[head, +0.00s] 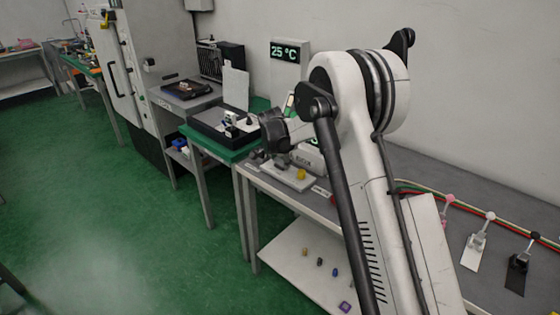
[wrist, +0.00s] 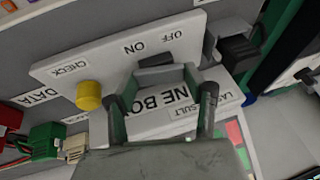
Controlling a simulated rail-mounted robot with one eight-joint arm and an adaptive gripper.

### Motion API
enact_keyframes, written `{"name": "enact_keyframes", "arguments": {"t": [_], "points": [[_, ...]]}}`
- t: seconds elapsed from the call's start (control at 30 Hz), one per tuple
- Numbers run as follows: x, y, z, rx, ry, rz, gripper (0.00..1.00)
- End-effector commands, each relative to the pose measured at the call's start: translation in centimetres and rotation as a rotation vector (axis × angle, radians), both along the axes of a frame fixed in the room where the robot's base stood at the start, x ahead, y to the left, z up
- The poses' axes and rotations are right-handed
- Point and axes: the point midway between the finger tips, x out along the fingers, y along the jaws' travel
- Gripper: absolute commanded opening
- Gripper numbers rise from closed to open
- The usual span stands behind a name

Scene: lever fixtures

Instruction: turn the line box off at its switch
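The line box (wrist: 185,100) is a pale panel marked ON, OFF, CHECK and RESULT; part of its name is hidden behind my gripper. A yellow knob (wrist: 88,95) is at the left, by CHECK. My gripper (wrist: 165,76) is over the middle of the panel, left of and below the black handle, apart from it. In the head view, my gripper (head: 281,158) is above the bench, with the yellow knob (head: 300,174) close by.
Red and green connectors (wrist: 45,142) sit left of the panel, by a DATA label. In the head view, a green-topped stand with a black tray (head: 212,132) is left of the bench. Several levers, including a white one (head: 478,245), stand along the bench's right.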

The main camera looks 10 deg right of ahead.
Motion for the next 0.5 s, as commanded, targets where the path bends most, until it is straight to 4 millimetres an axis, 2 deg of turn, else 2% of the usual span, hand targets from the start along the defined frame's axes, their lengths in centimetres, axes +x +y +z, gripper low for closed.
{"name": "enact_keyframes", "arguments": {"t": [0.1, 0.27, 0.5], "points": [[0.0, 0.0, 0.01, 0.0, 0.0, 0.0, 0.21], [0.16, 0.11, -0.1, -0.024, 0.032, 0.002, 0.21], [0.63, 0.47, -0.21, -0.155, 0.208, 0.001, 0.21]]}}
